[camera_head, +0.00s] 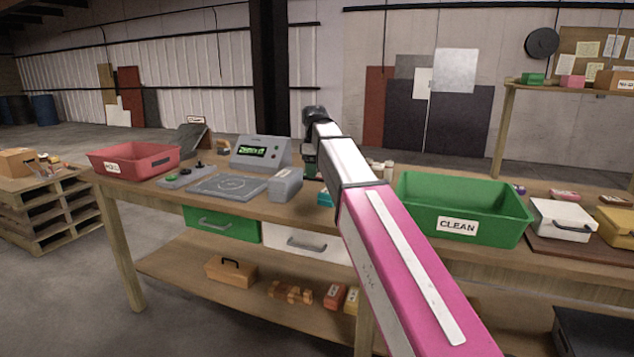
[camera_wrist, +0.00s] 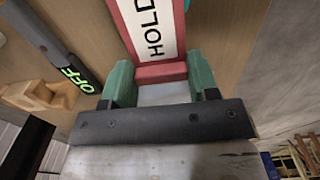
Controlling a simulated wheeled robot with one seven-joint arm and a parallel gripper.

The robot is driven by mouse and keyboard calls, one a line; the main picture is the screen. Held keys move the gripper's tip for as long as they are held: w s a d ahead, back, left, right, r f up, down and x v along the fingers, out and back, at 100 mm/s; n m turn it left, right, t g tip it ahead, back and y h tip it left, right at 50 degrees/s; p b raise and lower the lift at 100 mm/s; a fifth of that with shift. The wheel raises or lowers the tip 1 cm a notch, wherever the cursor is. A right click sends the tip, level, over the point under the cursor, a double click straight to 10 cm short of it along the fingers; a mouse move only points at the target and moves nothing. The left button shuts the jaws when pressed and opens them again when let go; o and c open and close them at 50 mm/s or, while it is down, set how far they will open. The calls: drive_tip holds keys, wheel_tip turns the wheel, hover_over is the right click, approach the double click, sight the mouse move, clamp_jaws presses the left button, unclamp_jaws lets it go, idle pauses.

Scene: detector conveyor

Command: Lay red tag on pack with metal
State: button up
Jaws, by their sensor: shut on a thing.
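My gripper (camera_wrist: 160,76) is shut on the red tag (camera_wrist: 158,72), which has a white face lettered HOLD. Green finger pads press on both sides of the tag's near end in the wrist view. In the head view my arm hides most of the gripper and the tag, above the bench's middle. A grey box (camera_head: 285,186) stands on the bench left of my arm. A white case (camera_head: 562,219) and a yellow case (camera_head: 617,226) stand at the right. I cannot tell which pack has metal.
A detector console (camera_head: 260,153) with a lit green display stands behind a flat grey plate (camera_head: 228,187). A red bin (camera_head: 134,159) is at the bench's left, and a green CLEAN bin (camera_head: 465,205) is right of my arm. The wrist view shows a green OFF display (camera_wrist: 78,77).

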drive_tip(key=shift+d+f, duration=0.3)
drive_tip(key=shift+d, duration=0.05)
drive_tip(key=shift+f, duration=1.9)
drive_tip(key=shift+f, duration=0.1)
drive_tip(key=o, duration=0.9)
